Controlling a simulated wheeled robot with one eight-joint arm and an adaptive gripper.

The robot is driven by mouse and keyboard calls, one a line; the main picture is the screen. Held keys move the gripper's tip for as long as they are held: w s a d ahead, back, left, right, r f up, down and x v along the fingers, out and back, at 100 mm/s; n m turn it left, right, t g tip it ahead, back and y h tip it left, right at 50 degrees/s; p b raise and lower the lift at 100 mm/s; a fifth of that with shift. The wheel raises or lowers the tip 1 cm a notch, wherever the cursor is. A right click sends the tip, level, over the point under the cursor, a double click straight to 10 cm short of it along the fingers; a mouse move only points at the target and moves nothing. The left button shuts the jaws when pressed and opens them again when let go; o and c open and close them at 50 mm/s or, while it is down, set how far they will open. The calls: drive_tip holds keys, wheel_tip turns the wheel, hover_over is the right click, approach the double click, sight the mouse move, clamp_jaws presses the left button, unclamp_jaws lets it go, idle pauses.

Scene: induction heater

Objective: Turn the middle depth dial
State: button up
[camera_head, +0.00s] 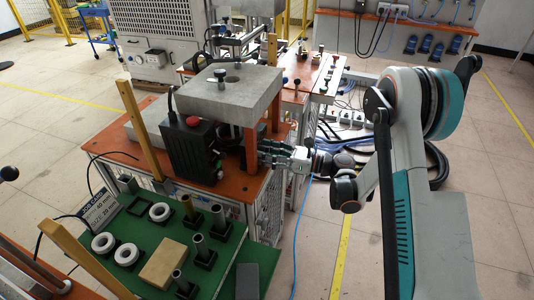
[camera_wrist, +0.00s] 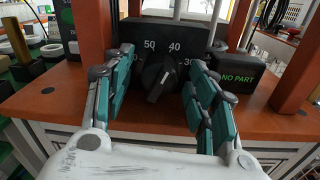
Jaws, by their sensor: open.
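A black dial (camera_wrist: 161,76) sits on a dark panel marked 50, 40 and 30, in the middle of the wrist view. Its raised grip is tilted, with the upper end leaning right. My gripper (camera_wrist: 162,58) is open, with one teal-padded finger on the left of the dial and one on the right. The fingers look apart from the dial; the exact gap in depth is hard to tell. In the head view my gripper (camera_head: 272,152) reaches in from the right, beside the orange post of the heater stand, and the dial is hidden there.
A black "NO PART" box (camera_wrist: 236,75) stands right of the dial. Orange posts (camera_wrist: 94,32) flank the space. A dark box with a red button (camera_head: 190,145) stands on the orange tabletop (camera_head: 120,142). A green parts board (camera_head: 140,232) lies in front.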

drive_tip(key=shift+c, duration=0.4)
drive_tip(key=c, duration=1)
drive_tip(key=shift+o, duration=0.2)
drive_tip(key=n+b, duration=0.1)
drive_tip(key=n, duration=0.3)
drive_tip(key=o, duration=1)
drive_tip(key=shift+o, duration=0.2)
drive_tip(key=shift+d, duration=0.1)
